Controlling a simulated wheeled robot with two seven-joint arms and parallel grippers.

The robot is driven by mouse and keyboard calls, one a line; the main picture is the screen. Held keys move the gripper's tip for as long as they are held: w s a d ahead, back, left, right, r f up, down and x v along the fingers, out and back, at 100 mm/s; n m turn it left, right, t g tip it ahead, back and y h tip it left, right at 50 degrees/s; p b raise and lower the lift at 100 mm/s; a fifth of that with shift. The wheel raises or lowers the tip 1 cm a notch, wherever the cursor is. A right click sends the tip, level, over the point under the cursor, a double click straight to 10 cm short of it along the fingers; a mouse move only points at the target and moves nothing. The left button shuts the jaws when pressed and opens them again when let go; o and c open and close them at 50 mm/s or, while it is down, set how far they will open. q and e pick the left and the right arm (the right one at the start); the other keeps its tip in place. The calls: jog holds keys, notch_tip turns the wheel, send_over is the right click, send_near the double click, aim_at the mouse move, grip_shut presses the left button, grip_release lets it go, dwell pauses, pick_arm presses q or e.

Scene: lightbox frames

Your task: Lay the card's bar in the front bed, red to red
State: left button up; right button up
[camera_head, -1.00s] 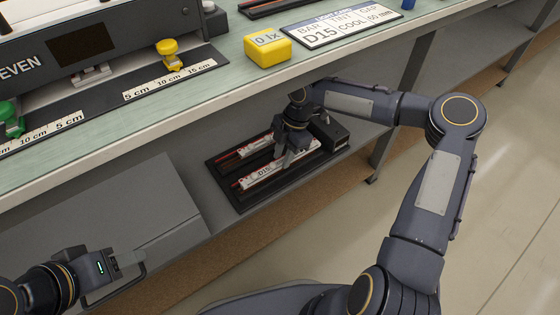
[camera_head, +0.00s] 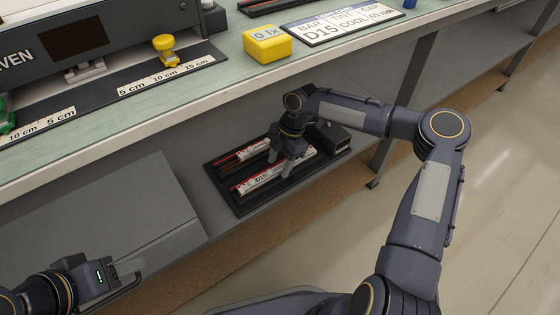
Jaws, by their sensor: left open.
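The card (camera_head: 342,24) lies on the bench top and reads BAR D15, TINT COOL, with a gap in mm. A white bar labelled D15 (camera_head: 259,182) lies in the near part of a black tray (camera_head: 241,207) on the lower shelf. Another white bar (camera_head: 254,150) lies behind it. My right gripper (camera_head: 280,163) points down over the tray, fingers apart, by the D15 bar; whether it touches is unclear. My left gripper (camera_head: 128,269) is open and empty at lower left. A black bed-like frame (camera_head: 268,7) with a red line is cut off at the top edge.
A yellow block marked lx (camera_head: 267,45) stands by the card. The lightbox (camera_head: 110,32) has a ruler strip (camera_head: 165,76), a yellow knob (camera_head: 165,46) and a green knob (camera_head: 5,118). The bench edge overhangs the shelf. A grey box (camera_head: 110,215) stands left of the tray.

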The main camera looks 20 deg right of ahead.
aim_at(278, 166)
jog(key=p+v, duration=0.1)
jog(key=v, duration=0.2)
jog(key=shift+r+p, duration=0.3)
jog(key=w+d+p, duration=0.1)
jog(key=d, duration=0.2)
jog(key=w+d, duration=0.1)
jog(key=d, duration=0.2)
jog(key=w+d+p, duration=0.1)
jog(key=d, duration=0.3)
jog(key=shift+w+f+p, duration=0.2)
jog(key=shift+w+p, duration=0.1)
jog(key=shift+w, duration=0.05)
jog(key=shift+w+d, duration=0.25)
jog(key=shift+d, duration=0.4)
jog(key=shift+f, duration=0.1)
